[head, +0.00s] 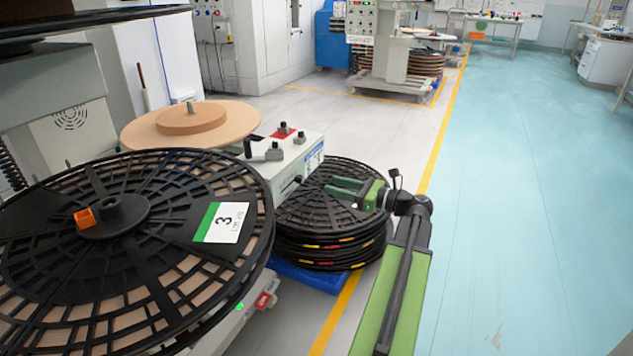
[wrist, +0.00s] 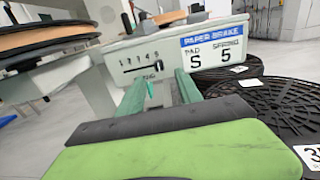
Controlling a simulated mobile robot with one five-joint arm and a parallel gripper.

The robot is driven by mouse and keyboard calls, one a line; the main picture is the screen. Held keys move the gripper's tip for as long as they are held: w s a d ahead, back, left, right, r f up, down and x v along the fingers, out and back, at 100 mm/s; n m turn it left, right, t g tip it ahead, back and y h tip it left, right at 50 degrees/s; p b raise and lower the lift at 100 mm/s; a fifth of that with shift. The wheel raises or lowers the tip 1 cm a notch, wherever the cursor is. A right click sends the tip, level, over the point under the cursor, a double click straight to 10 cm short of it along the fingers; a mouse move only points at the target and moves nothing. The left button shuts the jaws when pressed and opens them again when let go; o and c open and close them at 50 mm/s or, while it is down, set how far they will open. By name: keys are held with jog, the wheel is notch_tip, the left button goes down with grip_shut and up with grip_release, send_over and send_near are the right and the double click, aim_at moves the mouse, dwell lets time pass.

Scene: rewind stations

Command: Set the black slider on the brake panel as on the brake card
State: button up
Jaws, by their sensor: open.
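The brake panel (wrist: 172,44) is the white front of a box, with a slot under a row of small numbers. The black slider (wrist: 154,67) shows at the slot, partly close to the fingertips; I cannot tell which number it stands at. The brake card (wrist: 216,52) on the panel's right reads PAPER BRAKE, PAD S, SPRING 5. My gripper (wrist: 160,82) is open and empty, its two green fingers pointing at the panel below the slot. In the head view my gripper (head: 345,190) is over the reel stack, right of the panel; contact cannot be told.
A large black reel (head: 120,285) labelled 3 fills the left front. A stack of black reels (head: 335,240) stands on a blue base beneath my gripper. Knobs (head: 284,131) stand on the box top. The blue-green floor (head: 530,200) at right is clear.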

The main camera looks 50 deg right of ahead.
jog(key=v, duration=0.7)
jog(key=shift+s, duration=0.35)
